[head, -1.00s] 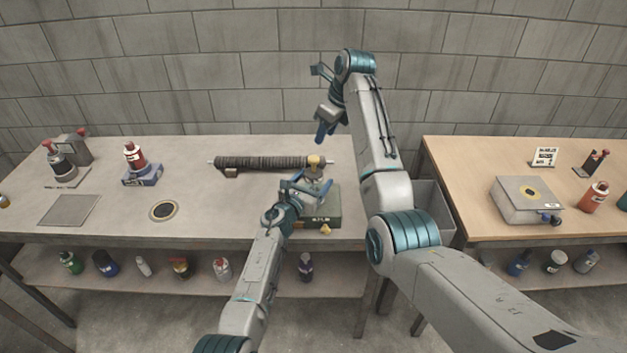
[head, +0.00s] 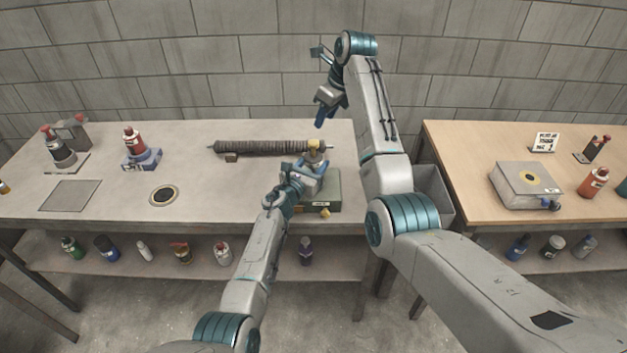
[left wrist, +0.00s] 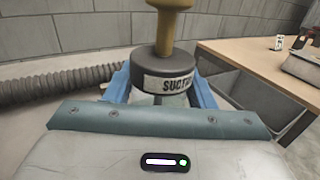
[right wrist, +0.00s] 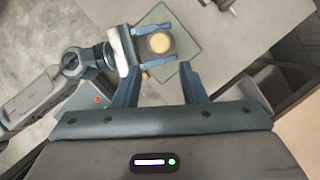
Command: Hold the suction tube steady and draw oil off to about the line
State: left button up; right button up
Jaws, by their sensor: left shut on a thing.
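The suction tube (left wrist: 168,72), a dark collar with a white label starting "SUCT" and a yellow top, stands upright between my left fingers. In the head view its yellow top (head: 314,145) shows above a green-grey box (head: 325,190). My left gripper (head: 312,170) is shut on the suction tube just below the labelled collar. The right wrist view also shows the left gripper's fingers (right wrist: 157,45) on either side of the round yellow top. My right gripper (head: 322,116) is raised above and behind the box, open and empty. No oil level or line can be made out.
A ribbed dark hose (head: 270,147) lies behind on the grey bench (head: 230,190). A grey bin (head: 433,190) stands between the benches. The wooden bench (head: 470,150) at right holds a flat grey device (head: 525,185). Bottles stand at the left.

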jog(key=shift+o, duration=1.1)
jog(key=shift+f, duration=0.1)
jog(key=f+t+y, duration=0.1)
jog(key=f+y, duration=0.1)
jog(key=f+n+t+y, duration=0.1)
jog(key=f+y, duration=0.1)
jog(key=f+t+y, duration=0.1)
jog(key=f, duration=0.2)
jog(key=shift+s+a+n+y, duration=0.1)
jog(key=shift+a+n+y, duration=0.2)
jog(key=shift+y, duration=0.1)
jog(key=m+t+y, duration=0.3)
jog(key=t, duration=0.4)
send_near(318, 145)
jog(key=shift+t+y, duration=0.3)
jog(key=x, duration=1.1)
jog(key=shift+w+a+f, duration=0.3)
